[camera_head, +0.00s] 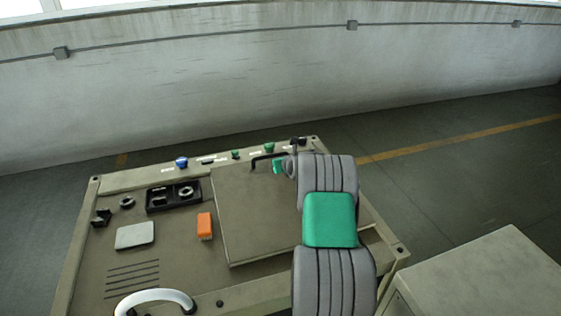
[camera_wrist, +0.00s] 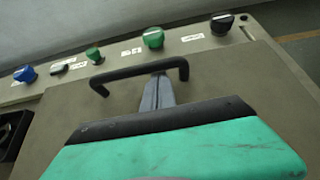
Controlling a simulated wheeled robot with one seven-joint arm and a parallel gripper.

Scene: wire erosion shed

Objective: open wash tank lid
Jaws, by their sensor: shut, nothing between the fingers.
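The wash tank lid, a square brown-grey plate (camera_head: 250,215), lies flat in the machine's top. Its black bar handle (camera_head: 268,157) is near the far edge. The lid (camera_wrist: 245,85) and handle (camera_wrist: 140,72) also show in the wrist view. My gripper (camera_wrist: 158,84) is shut and empty, its grey fingers pointing at the handle. The tips are at or just under the bar, right of its middle. I cannot tell whether they touch it or reach beneath it. My arm covers the lid's right side in the head view.
Blue (camera_head: 182,162), green (camera_head: 269,147) and black knobs line the far edge. An orange block (camera_head: 205,226), a grey pad (camera_head: 135,236), a black recessed panel (camera_head: 174,196) and a curved pale handle (camera_head: 155,296) lie left. A grey cabinet (camera_head: 490,280) stands right; a wall is behind.

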